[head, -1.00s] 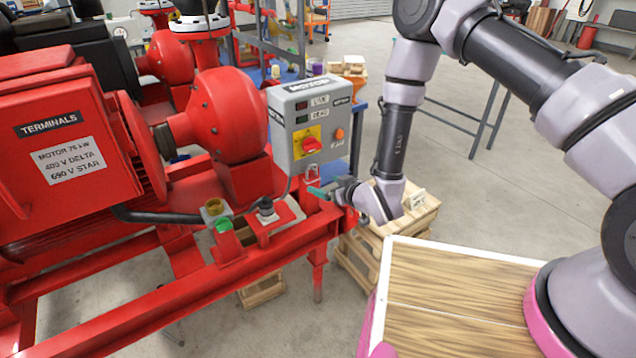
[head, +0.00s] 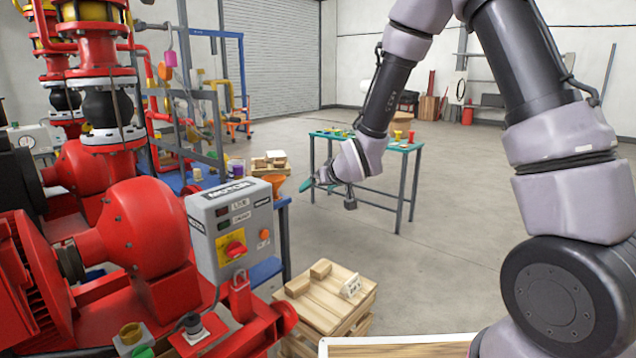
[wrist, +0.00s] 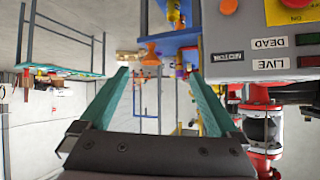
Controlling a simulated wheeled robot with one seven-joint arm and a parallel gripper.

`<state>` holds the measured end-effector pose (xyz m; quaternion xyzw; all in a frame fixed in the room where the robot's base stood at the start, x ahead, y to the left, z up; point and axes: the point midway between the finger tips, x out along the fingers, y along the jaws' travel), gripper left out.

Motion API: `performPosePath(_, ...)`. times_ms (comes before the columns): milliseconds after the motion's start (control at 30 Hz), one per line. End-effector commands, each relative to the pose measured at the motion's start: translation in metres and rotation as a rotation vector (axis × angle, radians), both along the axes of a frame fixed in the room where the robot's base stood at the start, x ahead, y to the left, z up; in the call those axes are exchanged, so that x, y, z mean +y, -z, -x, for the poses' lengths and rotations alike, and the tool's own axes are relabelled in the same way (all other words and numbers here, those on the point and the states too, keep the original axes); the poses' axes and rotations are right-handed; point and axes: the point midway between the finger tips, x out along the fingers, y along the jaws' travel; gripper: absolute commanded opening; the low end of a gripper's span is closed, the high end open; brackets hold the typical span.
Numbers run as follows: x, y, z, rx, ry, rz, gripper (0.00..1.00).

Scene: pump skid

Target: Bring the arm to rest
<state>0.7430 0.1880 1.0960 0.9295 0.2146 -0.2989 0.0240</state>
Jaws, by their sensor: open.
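My gripper (head: 328,187) hangs in the air to the right of the grey motor control box (head: 232,225), clear of it and touching nothing that I can see. In the wrist view its two teal fingers (wrist: 157,75) are spread apart with nothing between them. My arm is bent, rising at the upper right and coming down to the gripper. The control box also shows at the upper right of the wrist view (wrist: 225,72), which looks upside down. The box carries a red knob (head: 234,249) on a yellow plate and an orange button.
The red pump (head: 150,240) and its pipework fill the left. A wooden crate (head: 338,318) with blocks and a small card stands below my gripper. A green-topped table (head: 400,147) with small items is behind. The floor at the right is open.

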Motion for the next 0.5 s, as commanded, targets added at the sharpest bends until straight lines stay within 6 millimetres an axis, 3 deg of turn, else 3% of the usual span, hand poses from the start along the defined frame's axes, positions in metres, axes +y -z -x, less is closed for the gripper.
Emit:
performPosePath(33, -0.020, -0.026, -0.001, 0.010, 0.038, -0.005, 0.97)
performPosePath(267, -0.101, -0.108, 0.027, 0.113, 0.196, -0.021, 0.97)
performPosePath(500, -0.175, -0.175, 0.093, 0.225, 0.350, -0.070, 0.97)
